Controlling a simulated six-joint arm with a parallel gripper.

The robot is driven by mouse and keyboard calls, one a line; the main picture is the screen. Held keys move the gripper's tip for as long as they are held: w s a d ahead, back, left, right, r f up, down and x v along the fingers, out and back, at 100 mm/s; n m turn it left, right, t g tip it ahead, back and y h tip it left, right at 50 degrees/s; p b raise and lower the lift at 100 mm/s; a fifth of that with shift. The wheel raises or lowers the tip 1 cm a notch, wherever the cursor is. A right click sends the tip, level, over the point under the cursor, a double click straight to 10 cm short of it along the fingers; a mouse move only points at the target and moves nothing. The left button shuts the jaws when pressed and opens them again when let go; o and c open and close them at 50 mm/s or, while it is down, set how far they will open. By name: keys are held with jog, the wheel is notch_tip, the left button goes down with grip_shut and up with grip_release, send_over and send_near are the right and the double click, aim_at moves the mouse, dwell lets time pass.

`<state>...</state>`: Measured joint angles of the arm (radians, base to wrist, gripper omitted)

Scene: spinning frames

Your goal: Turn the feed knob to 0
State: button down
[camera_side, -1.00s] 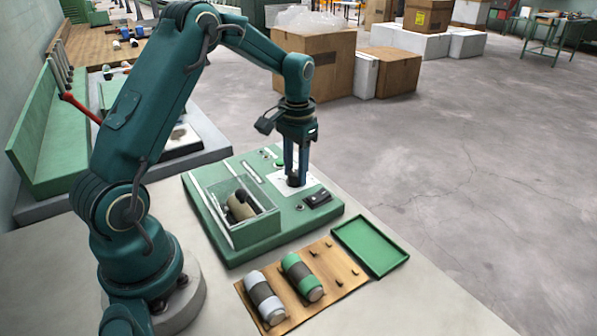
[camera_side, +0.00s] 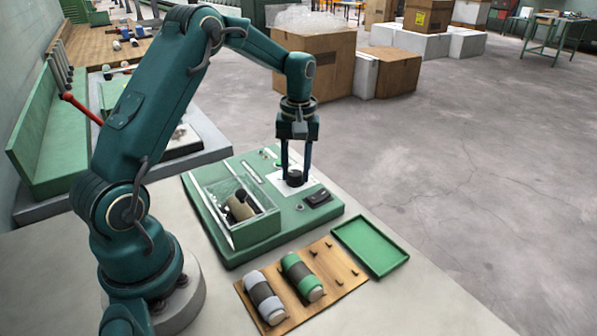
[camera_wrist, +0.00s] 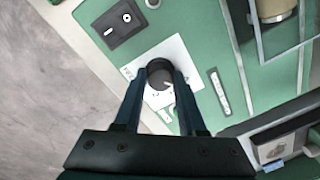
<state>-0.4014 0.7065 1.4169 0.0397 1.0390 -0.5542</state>
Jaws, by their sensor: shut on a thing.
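The feed knob (camera_side: 294,178) is a dark round knob on a white dial plate (camera_side: 276,181) on top of the green machine panel (camera_side: 250,246). My gripper (camera_side: 295,173) points straight down over the plate, and its two fingers are shut on the knob.
A black switch block (camera_side: 317,197) sits beside the plate. A clear-sided box (camera_side: 238,208) with a bobbin is at the panel's left. A wooden board (camera_side: 330,262) with two wrapped bobbins and an empty green tray (camera_side: 370,246) lie in front.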

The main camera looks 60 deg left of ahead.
aim_at(297, 172)
jog(key=shift+n, duration=0.3)
dwell(0.4)
jog(key=shift+c, duration=2.4)
grip_release()
jog(key=shift+w+r, duration=0.1)
jog(key=shift+r, duration=2.5)
